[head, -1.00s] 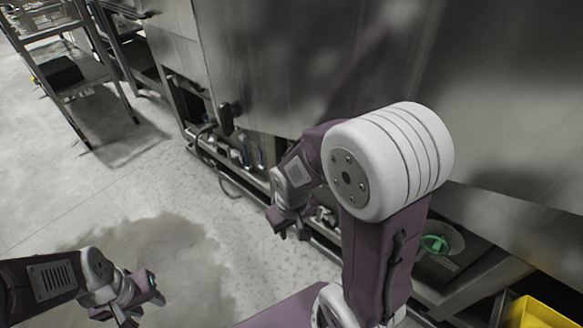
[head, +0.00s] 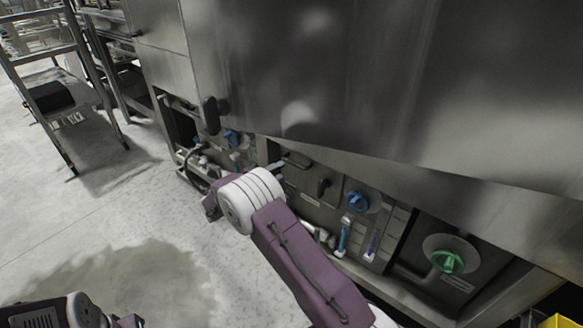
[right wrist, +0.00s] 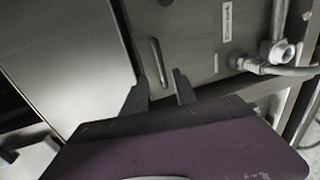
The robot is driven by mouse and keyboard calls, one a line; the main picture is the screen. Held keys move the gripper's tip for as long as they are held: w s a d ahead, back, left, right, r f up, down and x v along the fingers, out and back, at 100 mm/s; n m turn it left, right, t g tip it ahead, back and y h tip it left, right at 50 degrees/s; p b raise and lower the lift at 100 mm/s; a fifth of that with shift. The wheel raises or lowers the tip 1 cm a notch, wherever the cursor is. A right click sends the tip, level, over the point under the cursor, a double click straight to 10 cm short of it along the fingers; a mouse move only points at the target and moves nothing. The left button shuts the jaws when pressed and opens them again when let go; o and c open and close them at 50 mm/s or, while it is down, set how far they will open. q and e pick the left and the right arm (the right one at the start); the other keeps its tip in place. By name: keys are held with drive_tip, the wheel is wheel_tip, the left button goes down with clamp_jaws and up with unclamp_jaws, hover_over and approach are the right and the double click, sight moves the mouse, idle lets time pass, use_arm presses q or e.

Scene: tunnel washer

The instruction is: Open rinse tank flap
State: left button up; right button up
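A steel panel (right wrist: 185,45) with an upright bar handle (right wrist: 158,62) faces my right gripper in the right wrist view; I cannot tell for certain that it is the rinse tank flap. My right gripper (right wrist: 161,76) is open and empty, its two dark fingers apart just below the handle in the picture. Contact with the handle cannot be told. In the head view the right forearm and its white joint stand before the low machine front (head: 330,205), and the fingers are not clearly seen. My left arm shows at the bottom left, its fingers mostly cut off.
The low front carries a blue knob (head: 357,202), a green knob (head: 448,262) and dark handles. A large steel housing (head: 330,80) overhangs it. Pipework (right wrist: 272,66) lies right of the handle. A rack (head: 48,100) stands far left. Floor (head: 110,215) is clear at left.

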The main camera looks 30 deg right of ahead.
drive_tip(key=b+x, duration=0.2)
drive_tip(key=x, duration=0.5)
drive_tip(key=shift+d+f, duration=0.15)
drive_tip(key=shift+d, duration=0.15)
drive_tip(key=shift+w, duration=0.1)
clamp_jaws()
idle(0.8)
